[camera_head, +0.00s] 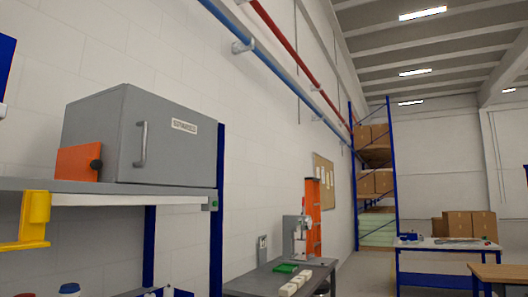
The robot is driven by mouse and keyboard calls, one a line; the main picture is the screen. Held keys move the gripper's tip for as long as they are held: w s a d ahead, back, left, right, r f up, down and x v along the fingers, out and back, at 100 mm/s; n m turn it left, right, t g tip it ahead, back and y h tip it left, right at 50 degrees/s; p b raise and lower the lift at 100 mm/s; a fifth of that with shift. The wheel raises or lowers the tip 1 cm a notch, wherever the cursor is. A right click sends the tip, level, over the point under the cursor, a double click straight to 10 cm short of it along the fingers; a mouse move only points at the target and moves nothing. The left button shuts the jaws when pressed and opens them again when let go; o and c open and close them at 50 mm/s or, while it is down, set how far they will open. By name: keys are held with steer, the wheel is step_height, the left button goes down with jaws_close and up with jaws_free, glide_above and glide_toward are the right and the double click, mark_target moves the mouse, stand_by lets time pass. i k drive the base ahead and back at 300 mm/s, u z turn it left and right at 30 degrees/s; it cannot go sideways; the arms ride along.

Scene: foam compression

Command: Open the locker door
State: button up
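A grey locker (95,118) with a label reading SPARES stands on a grey shelf at the left of the head view. Its front door (180,155) faces right and looks shut. A vertical bar handle (142,145) sits near the door's left edge. An orange plate (72,165) with a black knob (96,164) stands at the locker's left front. My gripper is not visible in this view.
The shelf (130,188) has blue posts and a yellow bracket (36,215) at its front. A dark workbench (262,277) with a grey machine (297,232) stands beyond. Blue racking (390,170) and a white-topped table (440,246) are farther back.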

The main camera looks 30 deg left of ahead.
mark_target(163, 141)
steer(key=u, duration=0.55)
steer(key=i, duration=1.3)
steer(key=u, duration=1.2)
steer(key=i, duration=0.65)
steer(key=u, duration=0.2)
steer(key=k, duration=0.75)
steer(key=u, duration=0.2)
steer(key=i, duration=0.75)
steer(key=z, duration=0.05)
